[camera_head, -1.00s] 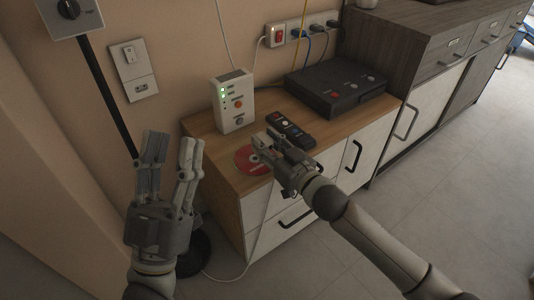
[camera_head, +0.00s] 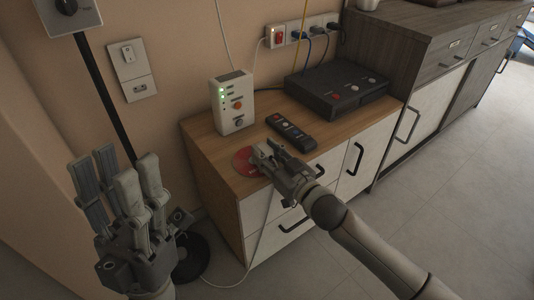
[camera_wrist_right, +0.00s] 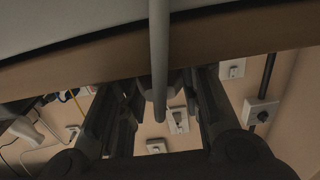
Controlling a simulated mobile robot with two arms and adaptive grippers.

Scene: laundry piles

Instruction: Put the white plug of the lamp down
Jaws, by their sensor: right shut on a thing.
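My right gripper (camera_head: 264,153) is over the front left of the wooden cabinet top (camera_head: 205,148), beside a red disc (camera_head: 243,161). It is shut on the white plug, which its fingers mostly hide in the head view. I cannot tell whether the plug touches the cabinet top. The pale cable (camera_head: 262,225) hangs from there down the cabinet front to the floor. In the right wrist view the cable (camera_wrist_right: 158,45) runs down between the fingers. My left gripper (camera_head: 122,185) is open and empty, left of the cabinet. A round black base (camera_head: 195,258), perhaps the lamp's, stands on the floor.
A black remote (camera_head: 291,131) lies behind my right gripper. A white box with lights (camera_head: 233,103) and a black device (camera_head: 337,90) stand farther back. A power strip (camera_head: 304,33) with several plugs is on the wall. A grey cabinet (camera_head: 420,90) stands at the right.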

